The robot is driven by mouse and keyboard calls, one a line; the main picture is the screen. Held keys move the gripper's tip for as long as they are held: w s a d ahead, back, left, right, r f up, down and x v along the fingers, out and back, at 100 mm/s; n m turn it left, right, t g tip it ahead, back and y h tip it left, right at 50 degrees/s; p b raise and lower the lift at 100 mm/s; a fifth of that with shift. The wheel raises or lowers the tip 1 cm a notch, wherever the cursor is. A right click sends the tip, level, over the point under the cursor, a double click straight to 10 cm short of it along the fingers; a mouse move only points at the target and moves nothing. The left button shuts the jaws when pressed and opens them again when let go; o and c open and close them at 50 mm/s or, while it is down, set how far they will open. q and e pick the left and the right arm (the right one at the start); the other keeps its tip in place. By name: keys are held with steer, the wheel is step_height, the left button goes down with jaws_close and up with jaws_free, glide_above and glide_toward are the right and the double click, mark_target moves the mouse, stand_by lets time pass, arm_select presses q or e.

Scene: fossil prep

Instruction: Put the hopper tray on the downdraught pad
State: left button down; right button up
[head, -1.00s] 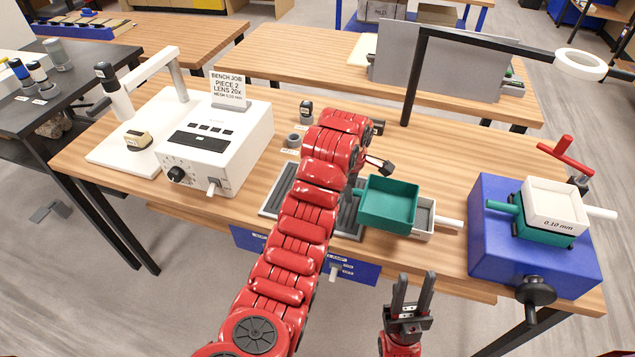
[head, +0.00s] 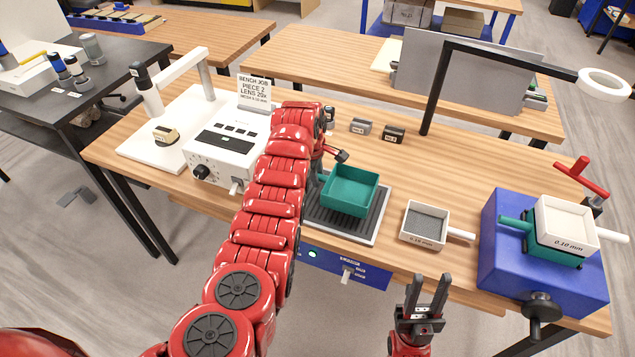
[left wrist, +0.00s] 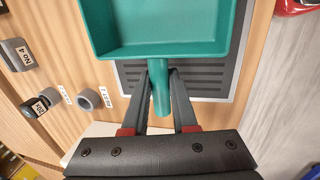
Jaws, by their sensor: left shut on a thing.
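The hopper tray is a teal open tray (head: 349,190), empty and roughly level. My left gripper (left wrist: 160,88) is shut on its handle in the left wrist view; in the head view my red arm mostly hides that grip. The downdraught pad (head: 355,231) is a dark ribbed plate with a pale rim at the front of the bench. The tray is over its middle and back; I cannot tell whether it touches. The pad also shows beyond the tray in the left wrist view (left wrist: 205,80). My right gripper (head: 428,292) is open and empty before the bench.
A sieve with a white handle (head: 424,225) lies right of the pad. A blue machine (head: 510,265) at the right carries a 0.10 mm sieve (head: 566,226) over another teal tray. A white instrument (head: 228,160) stands left. Small labelled blocks (head: 393,134) sit behind.

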arm_select(q)
step_height(320, 180, down, 3)
steer(key=shift+s+r+p, duration=0.1)
steer(key=shift+p, duration=0.35)
steer(key=shift+f, duration=0.25)
steer(key=shift+f, duration=0.1)
steer(key=c, duration=0.7)
jaws_free()
